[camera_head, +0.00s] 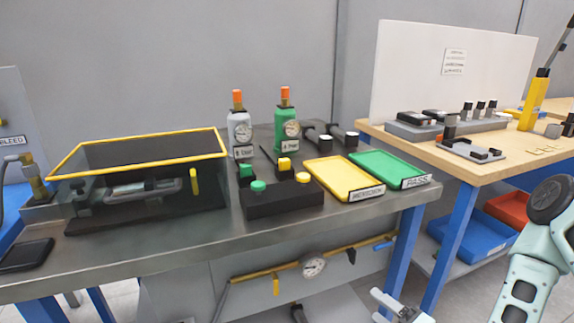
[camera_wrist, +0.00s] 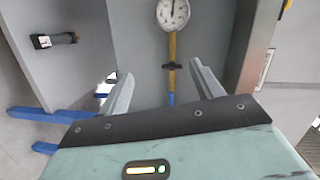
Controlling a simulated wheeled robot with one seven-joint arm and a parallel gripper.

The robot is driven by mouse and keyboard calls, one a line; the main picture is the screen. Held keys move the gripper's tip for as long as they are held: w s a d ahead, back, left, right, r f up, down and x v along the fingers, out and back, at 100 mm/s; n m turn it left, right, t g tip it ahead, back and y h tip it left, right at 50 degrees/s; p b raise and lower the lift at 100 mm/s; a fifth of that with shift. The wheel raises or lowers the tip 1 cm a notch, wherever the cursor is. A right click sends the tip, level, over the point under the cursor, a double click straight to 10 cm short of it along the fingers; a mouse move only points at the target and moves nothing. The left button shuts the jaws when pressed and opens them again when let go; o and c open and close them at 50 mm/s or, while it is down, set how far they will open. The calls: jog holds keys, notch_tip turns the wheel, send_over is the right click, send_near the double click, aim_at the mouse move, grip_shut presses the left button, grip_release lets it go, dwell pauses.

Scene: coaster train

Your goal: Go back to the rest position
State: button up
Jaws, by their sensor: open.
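My gripper (camera_head: 377,305) shows at the bottom edge of the head view, low in front of the grey metal bench (camera_head: 330,220) and below its top. Part of my arm shows at the lower right. In the wrist view my gripper (camera_wrist: 161,70) has its two fingers spread apart with nothing between them. Beyond the fingers are a white dial gauge (camera_wrist: 173,14) and a yellow pipe (camera_wrist: 172,48) with a blue end. The lower part of my gripper is cut off in the head view.
The bench carries a yellow-rimmed clear box (camera_head: 140,150), a grey bottle (camera_head: 239,130), a green bottle (camera_head: 287,130), a black button box (camera_head: 283,198), a yellow tray (camera_head: 335,172) and a green tray (camera_head: 375,165). A wooden table (camera_head: 480,172) stands right, above a blue bin (camera_head: 470,240).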

jog(key=s+a+r+n+g+h, duration=0.1)
jog(key=a+n+g+h, duration=0.1)
jog(key=a+n+g, duration=0.7)
jog(key=s+r+n+g+h, duration=0.5)
jog(key=s+r+n, duration=0.4)
jog(key=s+r, duration=0.85)
notch_tip(320, 180, up, 14)
jog(key=p, duration=1.4)
jog(key=shift+d+r+g, duration=0.15)
jog(key=shift+d+g, duration=0.15)
jog(key=shift+d, duration=0.05)
dwell(1.9)
